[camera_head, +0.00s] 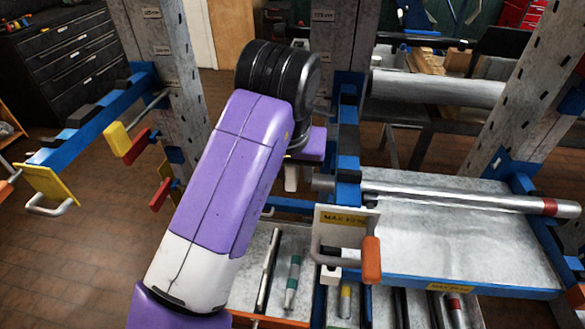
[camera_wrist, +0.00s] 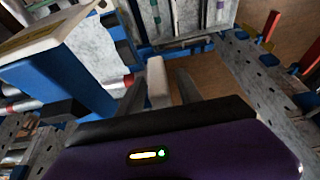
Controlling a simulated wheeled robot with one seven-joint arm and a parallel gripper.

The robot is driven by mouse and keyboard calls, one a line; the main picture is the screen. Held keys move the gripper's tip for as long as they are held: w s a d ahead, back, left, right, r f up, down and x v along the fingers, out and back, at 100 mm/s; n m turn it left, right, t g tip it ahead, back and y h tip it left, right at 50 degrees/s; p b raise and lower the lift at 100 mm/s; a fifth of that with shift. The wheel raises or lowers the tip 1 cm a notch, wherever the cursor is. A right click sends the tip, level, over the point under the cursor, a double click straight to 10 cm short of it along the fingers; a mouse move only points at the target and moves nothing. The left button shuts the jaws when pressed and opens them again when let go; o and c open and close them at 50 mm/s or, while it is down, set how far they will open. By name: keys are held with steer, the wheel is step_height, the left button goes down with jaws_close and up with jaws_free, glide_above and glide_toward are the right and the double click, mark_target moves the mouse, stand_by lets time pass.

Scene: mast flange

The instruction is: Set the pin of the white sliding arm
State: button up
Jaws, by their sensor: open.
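The white sliding arm is a blue beam (camera_head: 347,165) with a white end plate (camera_head: 343,222) marked as a load limit, and an orange-ended handle (camera_head: 371,258) at its front. In the wrist view its blue side (camera_wrist: 60,85) and white plate (camera_wrist: 50,30) are at the left. My gripper (camera_head: 292,172) is just left of the beam, partly hidden by my arm. In the wrist view my gripper (camera_wrist: 158,88) is open, with a white block-like piece (camera_wrist: 157,75), perhaps the pin, between the dark fingers. I cannot tell whether they touch it.
Another blue arm (camera_head: 95,120) with a yellow plate (camera_head: 52,187) and red-yellow pins (camera_head: 128,147) is at the left. A metal bar (camera_head: 450,196) lies above a grey tray (camera_head: 460,245) at the right. Several rods lie in the lower tray (camera_head: 252,262). Perforated posts (camera_head: 172,70) stand around.

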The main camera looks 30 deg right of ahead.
jaws_close()
stand_by(1.4)
